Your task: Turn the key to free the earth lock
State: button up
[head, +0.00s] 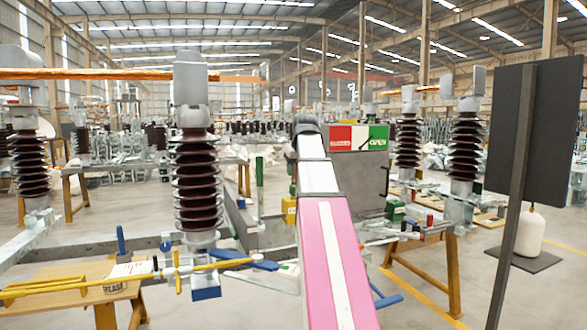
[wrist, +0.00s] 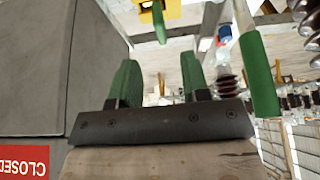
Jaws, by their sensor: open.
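My gripper (wrist: 157,78) shows in the wrist view as two green fingers spread apart with nothing between them. In the head view it is hidden beyond my pink and white arm. A yellow block (wrist: 173,14) lies ahead of the fingertips at the top of the wrist view, with a small green upright piece (wrist: 159,24) at it, in line with the gap and apart from the fingers. This may be the earth lock with its key; I cannot tell for sure. The yellow block also shows in the head view (head: 289,204), partly hidden by my arm.
A grey cabinet (head: 352,172) with a red and green OPEN sign (head: 377,139) stands beside my arm; its wall (wrist: 55,70) is close left in the wrist view. A green bar (wrist: 261,85) is close right. Ribbed insulators (head: 195,185) and a dark panel (head: 545,130) stand around.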

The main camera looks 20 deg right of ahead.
aim_at(293, 186)
jog(key=x, duration=1)
grip_shut()
dwell(1.7)
